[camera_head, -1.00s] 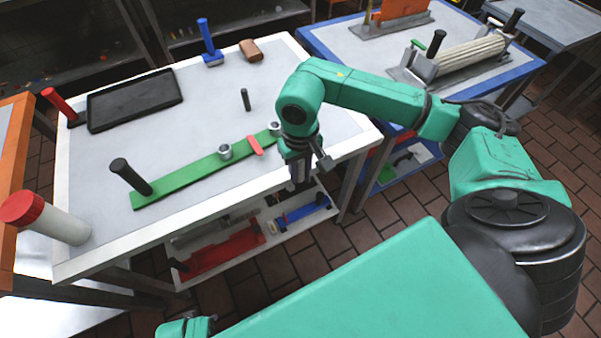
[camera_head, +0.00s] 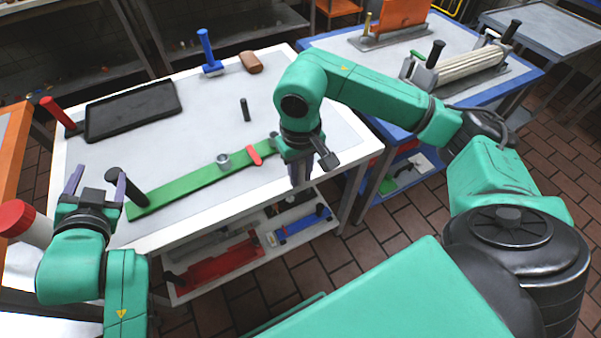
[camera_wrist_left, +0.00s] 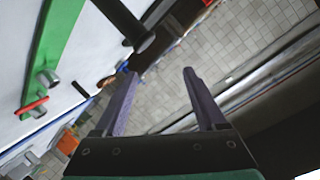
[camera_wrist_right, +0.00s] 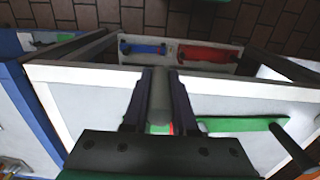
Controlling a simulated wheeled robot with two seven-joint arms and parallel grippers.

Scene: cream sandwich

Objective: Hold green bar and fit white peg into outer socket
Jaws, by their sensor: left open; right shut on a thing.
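The green bar (camera_head: 185,190) lies on the white-edged table, with an upright black handle (camera_head: 127,187) at its left end. A grey socket (camera_head: 223,160) and a red piece (camera_head: 254,155) sit along it; the bar's right end is partly hidden by my right arm. My left gripper (camera_head: 97,182) is open and empty close to the black handle, which shows beyond its fingers in the left wrist view (camera_wrist_left: 140,36). My right gripper (camera_head: 301,178) is at the table's front edge, shut on the pale grey-white peg (camera_wrist_right: 160,98). Two sockets show in the left wrist view.
A red-capped white cylinder (camera_head: 36,231) is left of my left gripper.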

